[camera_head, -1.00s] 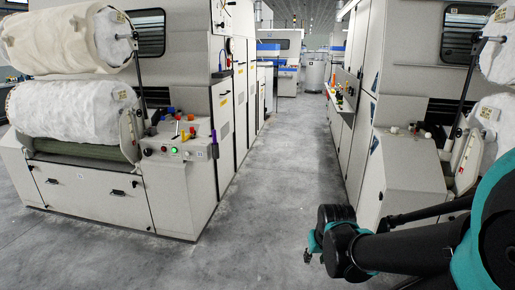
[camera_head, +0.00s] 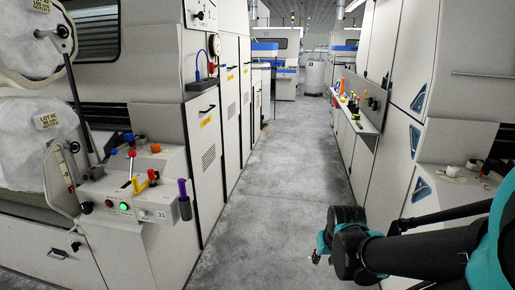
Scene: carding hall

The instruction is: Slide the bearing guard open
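I cannot make out a bearing guard for certain in this view. A carding machine's cream end housing (camera_head: 140,205) stands at the left, with a control panel of coloured knobs and a lit green button (camera_head: 124,206). Grey cabinet doors (camera_head: 205,140) run along the aisle beyond it; none shows an open gap. My arm reaches in from the lower right, with a black and teal joint over the floor, apart from the machines. I cannot see my gripper's fingers.
The grey concrete aisle (camera_head: 275,200) is clear ahead. A round gauge (camera_head: 215,44) and a blue lamp (camera_head: 198,70) are at the left cabinets. A shelf with bottles (camera_head: 352,112) juts from the right-hand machines. A tape roll (camera_head: 452,170) lies on the near right ledge.

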